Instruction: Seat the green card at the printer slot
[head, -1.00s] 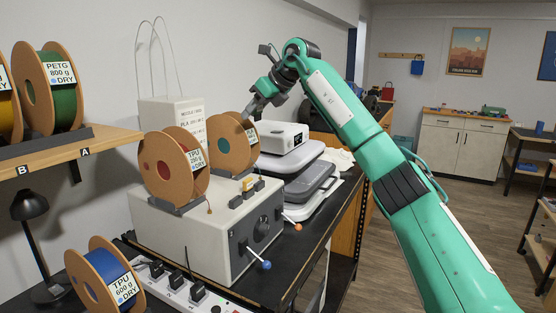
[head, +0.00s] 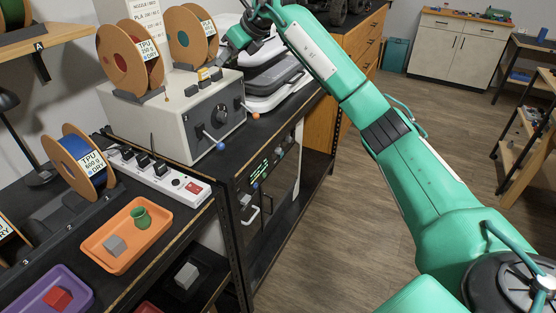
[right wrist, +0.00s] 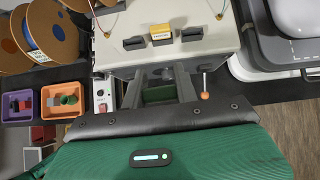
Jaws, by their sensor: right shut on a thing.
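My right gripper (head: 228,50) is beside the right spool, at the back right of the grey box (head: 165,128). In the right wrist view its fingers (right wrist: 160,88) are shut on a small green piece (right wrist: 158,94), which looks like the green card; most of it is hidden. Which one is the printer slot I cannot tell. My left gripper is out of view.
Two brown spools, left (head: 130,55) and right (head: 192,38), stand on the box. Blue-tipped (head: 220,146) and orange-tipped (head: 255,116) levers stick out in front. A power strip (head: 160,172) and an orange tray (head: 128,235) lie at the left. Floor at the right is clear.

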